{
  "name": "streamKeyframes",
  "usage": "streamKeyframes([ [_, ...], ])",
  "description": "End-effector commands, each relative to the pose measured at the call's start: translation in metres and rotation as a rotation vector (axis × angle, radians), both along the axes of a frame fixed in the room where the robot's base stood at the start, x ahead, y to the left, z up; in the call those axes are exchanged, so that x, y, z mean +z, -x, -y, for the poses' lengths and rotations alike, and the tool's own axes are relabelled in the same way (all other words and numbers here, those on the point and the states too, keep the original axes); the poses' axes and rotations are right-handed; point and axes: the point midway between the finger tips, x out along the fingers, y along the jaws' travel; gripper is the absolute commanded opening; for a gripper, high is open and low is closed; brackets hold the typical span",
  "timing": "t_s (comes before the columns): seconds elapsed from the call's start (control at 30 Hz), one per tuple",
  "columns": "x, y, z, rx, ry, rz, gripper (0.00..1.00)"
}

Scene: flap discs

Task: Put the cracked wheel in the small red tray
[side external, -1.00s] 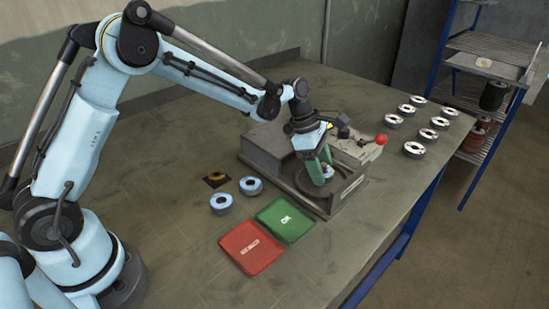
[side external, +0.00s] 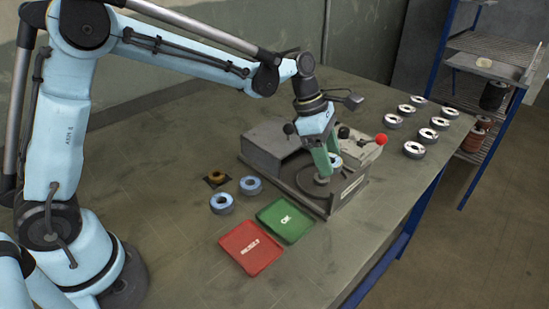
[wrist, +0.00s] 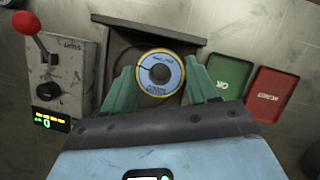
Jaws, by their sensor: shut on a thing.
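In the side view the wheel (side external: 337,160) is partly hidden by a finger and is held above the machine's round plate (side external: 308,184), where a small hub shows below. The small red tray (side external: 250,262) lies flat on the bench and looks empty. It also shows in the wrist view (wrist: 272,96).
A green OK tray (side external: 286,219) lies between the red tray and the machine (side external: 275,147). Two blue-rimmed wheels (side external: 221,203) and a brown one (side external: 215,178) lie left of it. A red-knobbed lever (side external: 381,139) stands right. Several wheels (side external: 414,149) line the far bench.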

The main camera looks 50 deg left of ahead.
Motion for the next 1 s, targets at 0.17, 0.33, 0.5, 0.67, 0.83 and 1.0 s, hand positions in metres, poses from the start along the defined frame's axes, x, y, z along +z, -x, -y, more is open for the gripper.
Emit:
streamKeyframes([
  [0.17, 0.022, 0.025, 0.029, -0.004, 0.0, 0.001, 0.26],
  [0.33, 0.036, 0.04, 0.046, -0.002, 0.0, 0.001, 0.26],
  [0.5, 0.042, 0.051, 0.052, 0.001, 0.0, 0.0, 0.26],
  [0.67, 0.035, 0.079, 0.04, 0.004, 0.0, 0.001, 0.26],
  [0.83, 0.016, 0.127, 0.018, 0.004, -0.002, 0.001, 0.26],
  [1.0, -0.005, 0.175, 0.0, 0.004, -0.001, 0.0, 0.26],
])
